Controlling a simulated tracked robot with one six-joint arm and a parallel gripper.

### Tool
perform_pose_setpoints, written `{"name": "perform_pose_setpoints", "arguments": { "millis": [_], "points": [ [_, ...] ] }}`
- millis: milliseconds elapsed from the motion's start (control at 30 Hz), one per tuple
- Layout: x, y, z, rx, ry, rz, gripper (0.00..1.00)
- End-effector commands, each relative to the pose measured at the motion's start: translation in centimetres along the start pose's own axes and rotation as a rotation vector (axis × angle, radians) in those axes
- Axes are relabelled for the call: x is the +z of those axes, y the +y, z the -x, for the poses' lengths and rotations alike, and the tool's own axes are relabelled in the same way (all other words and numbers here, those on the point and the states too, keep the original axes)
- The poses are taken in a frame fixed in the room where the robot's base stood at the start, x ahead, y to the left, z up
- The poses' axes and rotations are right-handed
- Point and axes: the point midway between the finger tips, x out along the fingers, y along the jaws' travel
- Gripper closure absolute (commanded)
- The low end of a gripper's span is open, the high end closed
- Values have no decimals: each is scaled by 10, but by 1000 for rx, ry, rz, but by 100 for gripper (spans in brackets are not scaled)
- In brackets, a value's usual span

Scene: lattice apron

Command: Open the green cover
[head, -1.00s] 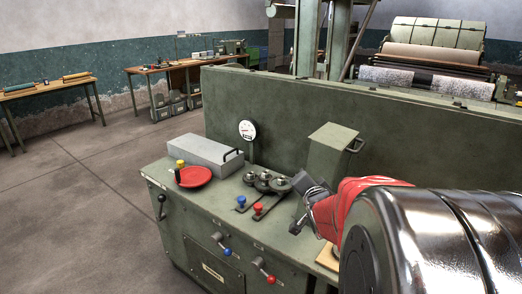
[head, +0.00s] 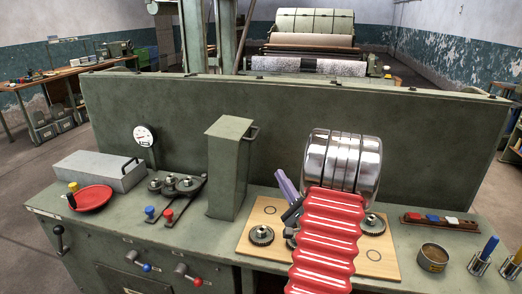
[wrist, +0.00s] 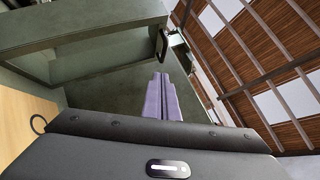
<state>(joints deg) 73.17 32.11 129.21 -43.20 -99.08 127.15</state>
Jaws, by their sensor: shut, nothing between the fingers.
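The green cover (head: 228,165) is a tall green box shape with a sloped top, standing upright on the bench against the long green panel. A dark handle (head: 255,133) sits at its upper right edge. My gripper (head: 282,180) has purple fingers and is to the right of the cover, apart from it, above the wooden board. In the wrist view the purple fingers (wrist: 161,98) are together with nothing between them. A dark handle (wrist: 162,43) shows beyond their tips, at the edge of a green surface (wrist: 90,18). My red arm sleeve hides part of the board.
A wooden board (head: 256,222) with gears lies beneath my arm. Left of the cover are a gear plate (head: 175,186), blue and red knobs, a red dish (head: 92,198), a grey box (head: 100,171) and a gauge (head: 144,136). A tin (head: 433,257) and colored-handled tools stand right.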

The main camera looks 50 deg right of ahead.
Motion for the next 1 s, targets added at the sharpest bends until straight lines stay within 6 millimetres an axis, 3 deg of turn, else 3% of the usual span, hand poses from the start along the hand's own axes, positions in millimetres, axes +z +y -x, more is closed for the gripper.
{"name": "perform_pose_setpoints", "arguments": {
  "millis": [133,533,667,1000],
  "points": [
    [-4,-3,6,-19,-7,-29,100],
    [-2,-3,0,-17,-9,-26,100],
    [-2,-3,-11,-18,-10,-25,100],
    [-1,-4,-62,-18,-11,-25,100]
  ]
}}
